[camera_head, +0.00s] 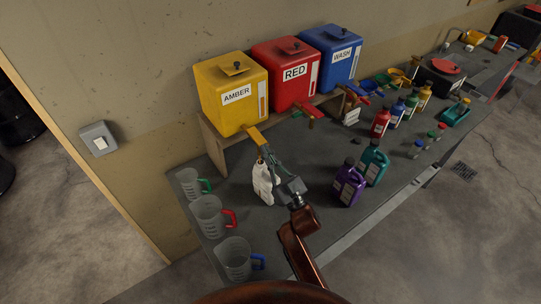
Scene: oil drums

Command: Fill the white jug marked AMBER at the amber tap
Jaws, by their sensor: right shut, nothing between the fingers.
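The white jug (262,186) stands upright on the bench, below the amber tap (256,135). Its marking is too small to read, and my right gripper hides part of its right side. The amber tap sticks out from the front of the yellow drum (228,92) labelled AMBER. My right gripper (268,155) is shut and empty, with its fingertips just under the tap and above the jug's top. I cannot tell whether it touches the tap, or whether any liquid flows. My left gripper is not in view.
A red drum (285,73) and a blue drum (328,56) stand beside the yellow one on a wooden shelf. Clear measuring jugs (208,217) line the left end of the bench. Purple (348,186) and teal (374,163) jugs stand to the right of my gripper.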

